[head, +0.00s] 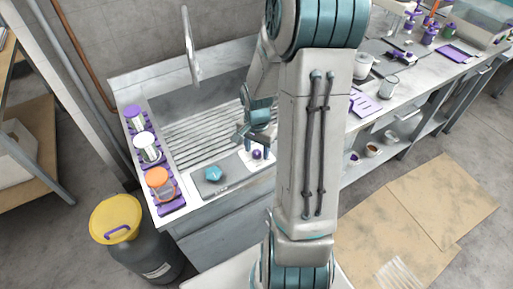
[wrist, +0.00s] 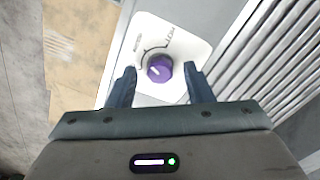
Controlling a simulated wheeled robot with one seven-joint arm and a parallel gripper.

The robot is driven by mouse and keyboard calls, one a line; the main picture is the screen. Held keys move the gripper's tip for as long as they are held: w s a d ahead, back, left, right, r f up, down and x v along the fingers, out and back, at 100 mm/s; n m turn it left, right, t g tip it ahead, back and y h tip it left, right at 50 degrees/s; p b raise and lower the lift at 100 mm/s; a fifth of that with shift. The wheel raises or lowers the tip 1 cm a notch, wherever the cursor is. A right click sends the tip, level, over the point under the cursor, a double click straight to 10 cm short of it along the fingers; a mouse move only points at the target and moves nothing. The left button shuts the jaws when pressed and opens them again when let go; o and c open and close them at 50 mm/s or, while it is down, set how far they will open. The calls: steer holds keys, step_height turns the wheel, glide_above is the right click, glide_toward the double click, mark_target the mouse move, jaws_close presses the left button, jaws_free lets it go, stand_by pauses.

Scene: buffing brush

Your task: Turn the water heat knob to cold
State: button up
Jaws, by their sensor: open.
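The water heat knob is a round purple knob (wrist: 160,69) with a white pointer mark, on a white plate (wrist: 187,46) with a curved dial line. In the head view the knob (head: 257,154) sits on the sink's front edge, right of a teal knob (head: 214,173). My gripper (wrist: 160,85) is open, its dark fingers on either side of the purple knob in the wrist view. A gap shows between each finger and the knob. In the head view my gripper (head: 254,135) is just above the plate, partly behind my arm.
A ribbed metal sink (head: 200,137) with a tall faucet (head: 189,45) lies behind the knobs. Several jars stand in a purple rack (head: 152,165) at left. A yellow-lidded bin (head: 117,218) stands on the floor. The counter at right holds a cup (head: 388,86).

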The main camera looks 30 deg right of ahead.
steer(key=shift+f, duration=0.15)
steer(key=c, duration=1)
steer(key=shift+n, duration=0.3)
steer(key=n, duration=0.5)
steer(key=shift+n+b, duration=0.3)
steer(key=shift+b, duration=0.1)
steer(key=n, duration=0.5)
steer(key=shift+n, duration=0.3)
